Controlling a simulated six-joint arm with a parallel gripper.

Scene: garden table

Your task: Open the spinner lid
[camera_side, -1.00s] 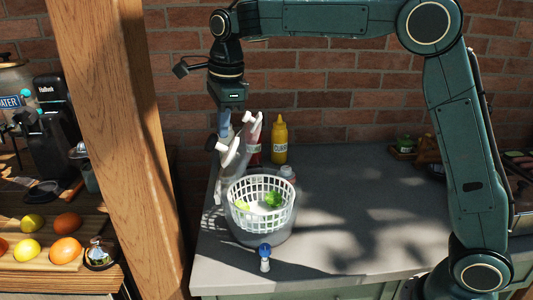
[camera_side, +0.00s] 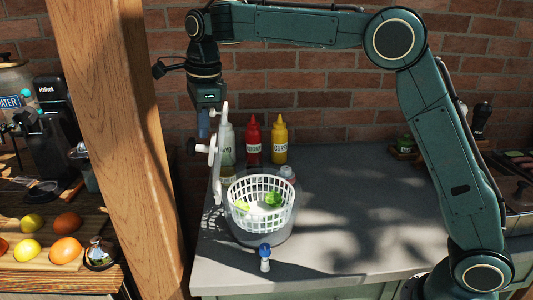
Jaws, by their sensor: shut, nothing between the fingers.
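The salad spinner stands on the grey counter, with a white basket (camera_side: 240,196) holding green and yellow leaves inside a clear bowl (camera_side: 262,238). Its lid (camera_side: 217,168) stands steeply upright at the bowl's left rim, seen almost edge-on, with its knob and crank (camera_side: 200,148) jutting left. The basket's top is uncovered. My gripper (camera_side: 203,134) points down just left of the lid's upper part, above the knob. It is shut and empty. I cannot tell whether its fingertips touch the lid.
Mayo (camera_side: 227,142), ketchup (camera_side: 253,142) and mustard (camera_side: 279,141) bottles stand behind the spinner. A small jar (camera_side: 287,173) is beside the bowl. A blue-topped shaker (camera_side: 264,258) stands in front. A wooden post (camera_side: 130,150) rises at the left. The counter to the right is clear.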

